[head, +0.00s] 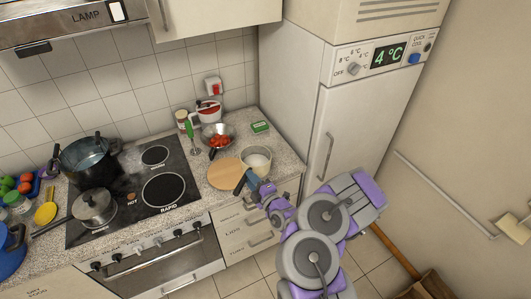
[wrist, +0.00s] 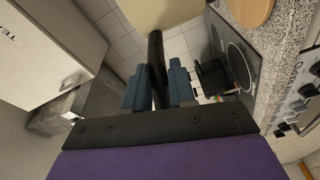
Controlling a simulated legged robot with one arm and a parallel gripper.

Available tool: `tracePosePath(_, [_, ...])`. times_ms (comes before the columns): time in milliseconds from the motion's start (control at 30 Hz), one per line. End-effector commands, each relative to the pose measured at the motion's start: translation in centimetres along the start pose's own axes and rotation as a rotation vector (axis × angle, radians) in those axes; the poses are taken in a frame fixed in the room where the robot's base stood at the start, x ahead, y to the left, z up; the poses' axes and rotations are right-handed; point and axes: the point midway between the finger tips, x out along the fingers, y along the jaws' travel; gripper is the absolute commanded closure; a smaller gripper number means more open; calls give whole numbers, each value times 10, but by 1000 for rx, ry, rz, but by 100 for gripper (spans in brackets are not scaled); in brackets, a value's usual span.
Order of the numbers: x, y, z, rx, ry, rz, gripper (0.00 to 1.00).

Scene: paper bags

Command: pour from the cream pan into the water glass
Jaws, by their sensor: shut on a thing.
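The cream pan (head: 256,158) is at the right end of the counter, by the fridge, and looks upright. It is pale inside. I cannot tell whether it rests on the counter or is just above it. My gripper (head: 254,182) is shut on its dark handle, at the counter's front edge. In the wrist view the handle (wrist: 157,60) passes between the two blue jaws (wrist: 158,88), and the cream pan body (wrist: 160,12) is at the top. I cannot make out the water glass for certain in either view.
A round wooden board (head: 223,174) lies left of the pan. The stove (head: 130,195) holds a black pot (head: 88,160) and a lidded pan (head: 94,207). The fridge (head: 360,130) stands right.

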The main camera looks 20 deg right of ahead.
Motion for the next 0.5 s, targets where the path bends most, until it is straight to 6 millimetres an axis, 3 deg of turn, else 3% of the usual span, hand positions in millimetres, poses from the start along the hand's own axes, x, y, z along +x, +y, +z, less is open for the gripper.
tracePosePath(67, [-3, -13, -1, -29, 7, 19, 100])
tracePosePath(500, [-10, -1, -13, -36, 8, 27, 100])
